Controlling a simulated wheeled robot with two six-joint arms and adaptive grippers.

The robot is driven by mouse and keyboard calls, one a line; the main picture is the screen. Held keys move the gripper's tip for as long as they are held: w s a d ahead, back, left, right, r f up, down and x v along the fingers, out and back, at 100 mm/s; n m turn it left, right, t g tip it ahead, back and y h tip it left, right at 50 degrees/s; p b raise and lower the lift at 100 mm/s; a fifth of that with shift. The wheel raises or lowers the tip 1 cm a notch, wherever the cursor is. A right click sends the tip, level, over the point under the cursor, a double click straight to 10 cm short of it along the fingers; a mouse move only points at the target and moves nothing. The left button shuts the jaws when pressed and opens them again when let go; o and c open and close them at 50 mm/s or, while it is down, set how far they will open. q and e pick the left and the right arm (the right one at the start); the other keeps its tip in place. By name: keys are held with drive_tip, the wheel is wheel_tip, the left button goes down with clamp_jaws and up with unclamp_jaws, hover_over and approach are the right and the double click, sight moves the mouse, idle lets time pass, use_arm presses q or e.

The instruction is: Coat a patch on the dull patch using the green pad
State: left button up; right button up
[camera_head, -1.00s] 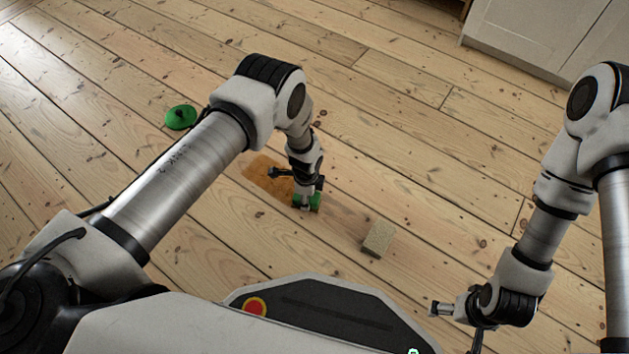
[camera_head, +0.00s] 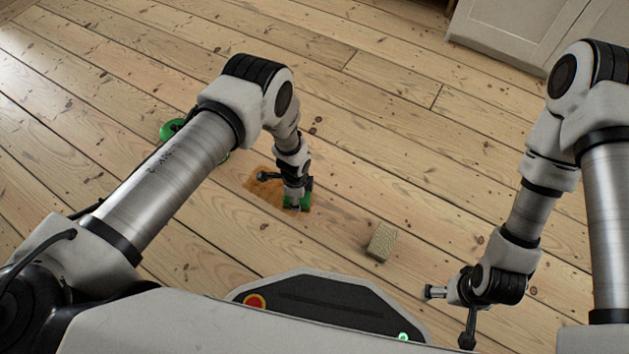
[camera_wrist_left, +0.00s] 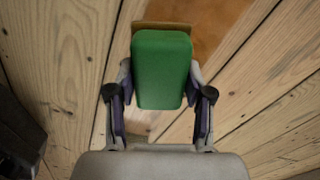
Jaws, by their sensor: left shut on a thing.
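The green pad (camera_head: 304,203) is in my left gripper (camera_head: 297,196), low at the floor. In the left wrist view the pad (camera_wrist_left: 162,68) sits between the two fingers, with a thin brown edge beyond it. An orange-brown coated patch (camera_head: 262,196) lies on the boards around and left of the pad. It also shows beyond the pad in the left wrist view (camera_wrist_left: 208,22). I cannot clearly pick out the dull patch's edges. The pad hides the floor under it. My right gripper (camera_head: 452,312) is open and empty, at the lower right.
A green round thing (camera_head: 172,128) is partly behind my left arm. A pale cabinet (camera_head: 520,25) stands at the top right. The floor between is clear.

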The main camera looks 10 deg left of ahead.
use_arm(q)
drive_tip(key=shift+r+p, duration=1.35)
drive_tip(key=shift+r, duration=0.5)
